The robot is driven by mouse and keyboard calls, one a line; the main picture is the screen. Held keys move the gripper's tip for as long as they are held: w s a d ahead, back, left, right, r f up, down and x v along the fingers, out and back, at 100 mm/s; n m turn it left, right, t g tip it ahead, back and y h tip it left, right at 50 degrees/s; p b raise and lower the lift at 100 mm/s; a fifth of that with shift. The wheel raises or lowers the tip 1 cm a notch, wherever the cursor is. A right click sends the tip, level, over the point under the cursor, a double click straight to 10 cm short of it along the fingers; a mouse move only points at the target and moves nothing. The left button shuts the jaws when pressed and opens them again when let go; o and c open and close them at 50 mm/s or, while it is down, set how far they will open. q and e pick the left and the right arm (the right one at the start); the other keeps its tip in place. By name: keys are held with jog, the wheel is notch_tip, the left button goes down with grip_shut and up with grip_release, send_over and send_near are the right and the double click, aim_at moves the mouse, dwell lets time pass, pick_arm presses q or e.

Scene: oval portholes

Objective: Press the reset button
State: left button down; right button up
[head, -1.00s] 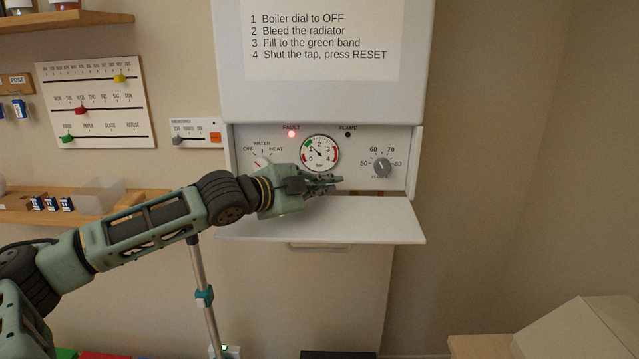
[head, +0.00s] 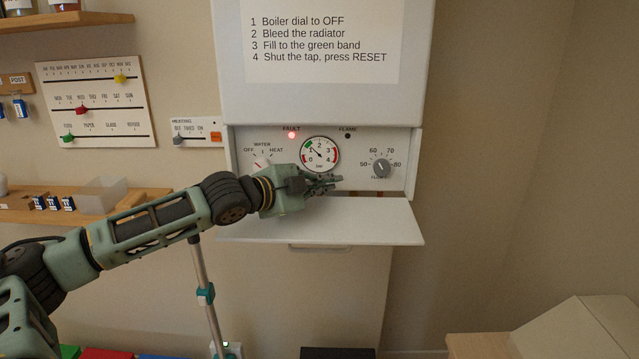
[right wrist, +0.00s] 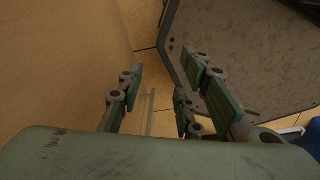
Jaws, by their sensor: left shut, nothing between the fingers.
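The boiler's control panel (head: 350,166) is open in the head view, with its flap (head: 370,222) folded down. I see no reset button; my left gripper and forearm cover part of the panel below the gauge. My left gripper (head: 328,183) is shut and empty, its fingertips pointing right just under the round pressure gauge (head: 319,154). I cannot tell whether it touches the panel. The red FAULT lamp (head: 291,135) is lit and the FLAME lamp (head: 348,135) is dark. My right gripper (right wrist: 165,100) is open and empty in the right wrist view.
The mode dial (head: 262,163) is left of the gauge, partly behind my left gripper. A grey temperature knob (head: 381,168) is at the panel's right. An instruction sheet (head: 320,40) is above. A wooden shelf (head: 20,210) stands left, a box (head: 580,330) lower right.

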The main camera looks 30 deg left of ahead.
pick_arm(q)
jog(key=shift+w+a+p, duration=0.25)
jog(key=shift+w+p, duration=0.1)
jog(key=shift+p, duration=0.4)
dwell(0.5)
jog(key=shift+s, duration=0.1)
dwell(0.3)
jog(key=shift+s+d+f+b, duration=0.15)
jog(key=shift+s+d+b, duration=0.15)
jog(key=shift+b, duration=0.25)
jog(key=shift+s, duration=0.2)
jog(key=shift+s+d, duration=0.15)
